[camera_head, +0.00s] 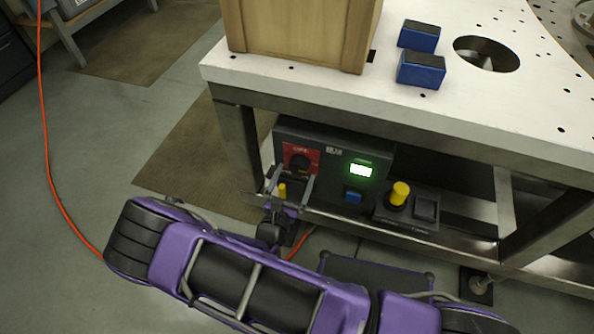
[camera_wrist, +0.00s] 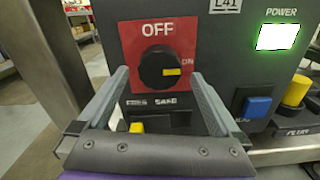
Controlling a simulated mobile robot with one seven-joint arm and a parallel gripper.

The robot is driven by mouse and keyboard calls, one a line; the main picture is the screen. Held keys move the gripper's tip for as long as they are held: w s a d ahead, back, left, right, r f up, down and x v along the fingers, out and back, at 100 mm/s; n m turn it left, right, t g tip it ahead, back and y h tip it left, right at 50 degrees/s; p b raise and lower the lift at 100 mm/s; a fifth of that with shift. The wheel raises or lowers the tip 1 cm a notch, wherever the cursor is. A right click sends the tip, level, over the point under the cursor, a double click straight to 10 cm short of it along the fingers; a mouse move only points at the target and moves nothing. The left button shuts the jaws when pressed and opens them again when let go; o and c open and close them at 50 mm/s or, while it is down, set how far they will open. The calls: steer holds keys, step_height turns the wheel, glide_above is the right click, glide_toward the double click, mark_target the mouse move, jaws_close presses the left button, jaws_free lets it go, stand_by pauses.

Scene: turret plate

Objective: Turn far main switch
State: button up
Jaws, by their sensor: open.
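The main switch is a round black knob (camera_wrist: 158,68) with a yellow mark, on a red plate (camera_wrist: 143,33) lettered OFF at the top and ON at the right. The yellow mark sits on the knob's right side, towards ON. In the head view the red plate (camera_head: 305,152) is at the left of the dark control box (camera_head: 329,147) under the table. My gripper (camera_wrist: 160,77) is open, one finger on each side of the knob in the wrist view. It also shows in the head view (camera_head: 291,177). I cannot tell whether the fingers touch the plate.
A lit POWER display (camera_wrist: 278,37) and a blue button (camera_wrist: 257,107) are right of the switch. A yellow knob (camera_head: 399,193) stands farther right. A metal table leg (camera_head: 237,145) is close on the left. The white tabletop (camera_head: 505,100) overhangs the box.

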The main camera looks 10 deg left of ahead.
steer(key=shift+w+d, duration=0.1)
steer(key=shift+w, duration=1.2)
steer(key=c, duration=1.3)
